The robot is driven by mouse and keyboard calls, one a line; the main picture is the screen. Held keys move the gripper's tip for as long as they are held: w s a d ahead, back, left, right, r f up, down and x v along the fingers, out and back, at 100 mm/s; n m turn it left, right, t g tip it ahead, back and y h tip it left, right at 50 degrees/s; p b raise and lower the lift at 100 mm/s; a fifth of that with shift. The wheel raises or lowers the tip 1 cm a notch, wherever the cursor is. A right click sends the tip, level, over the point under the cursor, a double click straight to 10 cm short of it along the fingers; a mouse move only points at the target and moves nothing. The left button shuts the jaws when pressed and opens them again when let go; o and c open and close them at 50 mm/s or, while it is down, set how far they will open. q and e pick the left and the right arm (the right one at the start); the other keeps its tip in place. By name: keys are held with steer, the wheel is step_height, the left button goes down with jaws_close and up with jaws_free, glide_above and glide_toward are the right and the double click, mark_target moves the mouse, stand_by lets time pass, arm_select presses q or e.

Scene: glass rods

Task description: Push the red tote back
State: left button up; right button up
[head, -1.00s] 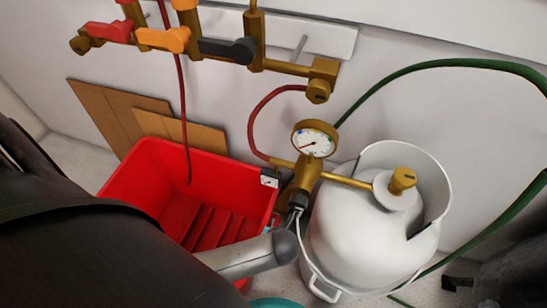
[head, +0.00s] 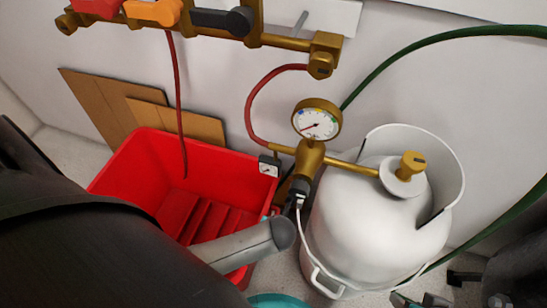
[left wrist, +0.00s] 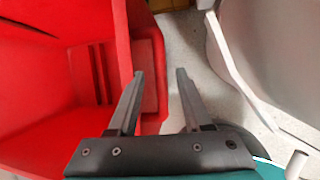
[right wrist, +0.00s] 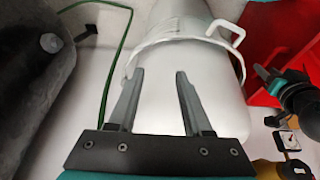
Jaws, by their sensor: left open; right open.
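The red tote (head: 139,165) stands on the floor below the brass manifold, open at the top, with ribs inside. My left arm covers its near left part in the head view. In the left wrist view my left gripper (left wrist: 160,75) is open and empty at the tote's right side. Its left finger overlaps the tote's wall (left wrist: 123,45); its right finger is over the gap beside the white cylinder. Contact cannot be told. In the right wrist view my right gripper (right wrist: 160,74) is open and empty in front of the white cylinder. The tote (right wrist: 285,30) shows at upper right there.
The white gas cylinder (head: 365,225) with a brass valve stands close right of the tote. A regulator with a gauge (head: 317,120) hangs between them. A red hose (head: 178,100) dips into the tote. Cardboard sheets (head: 95,105) lean on the wall behind it. A green hose (head: 400,68) passes at right.

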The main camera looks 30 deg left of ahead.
arm_select(q)
steer(key=shift+w+a+f, duration=0.15)
steer(key=shift+f, duration=0.25)
steer(key=shift+c, duration=0.2)
jaws_close()
stand_by(1.2)
